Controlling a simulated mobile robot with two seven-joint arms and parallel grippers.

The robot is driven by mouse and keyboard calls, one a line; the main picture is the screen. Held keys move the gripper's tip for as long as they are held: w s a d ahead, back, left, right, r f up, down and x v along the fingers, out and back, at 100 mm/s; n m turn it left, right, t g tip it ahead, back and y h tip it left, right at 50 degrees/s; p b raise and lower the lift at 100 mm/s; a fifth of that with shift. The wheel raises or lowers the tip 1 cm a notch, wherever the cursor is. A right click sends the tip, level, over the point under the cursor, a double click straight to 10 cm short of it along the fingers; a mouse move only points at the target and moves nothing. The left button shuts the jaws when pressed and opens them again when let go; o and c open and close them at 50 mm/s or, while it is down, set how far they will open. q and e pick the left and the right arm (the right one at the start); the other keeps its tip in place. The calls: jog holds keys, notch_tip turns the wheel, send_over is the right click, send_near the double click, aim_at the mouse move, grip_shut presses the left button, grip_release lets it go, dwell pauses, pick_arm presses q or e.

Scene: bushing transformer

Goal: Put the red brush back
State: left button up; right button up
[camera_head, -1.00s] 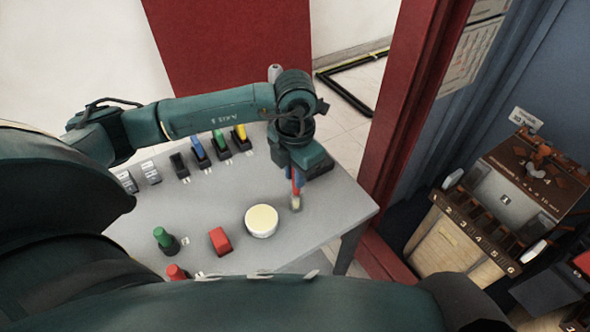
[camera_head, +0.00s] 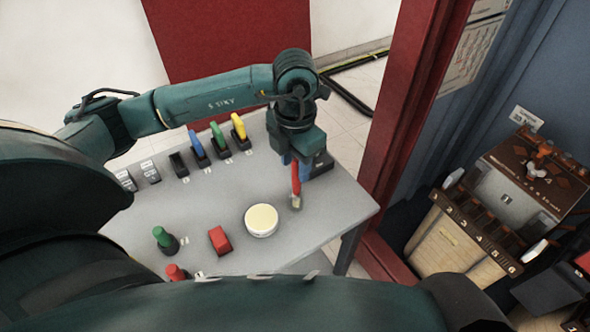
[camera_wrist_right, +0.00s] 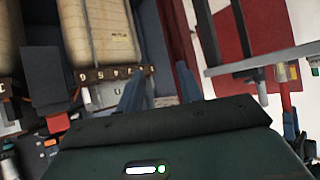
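The red brush (camera_head: 296,180) stands roughly upright near the right edge of the grey table, its pale tip low at the tabletop. My left gripper (camera_head: 295,165) is above it, pointing down.
On the grey table (camera_head: 300,250) are a round cream-topped tin (camera_head: 261,220), a red block (camera_head: 220,241), a green-knobbed piece (camera_head: 165,240) and coloured clips (camera_head: 218,137). A red post (camera_head: 410,110) rises beyond the table. A wooden transformer box (camera_head: 455,235) stands at right.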

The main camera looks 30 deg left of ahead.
pick_arm(q)
notch_tip(320, 180, up, 9)
jog(key=shift+r+b, duration=0.1)
jog(key=shift+b, duration=0.35)
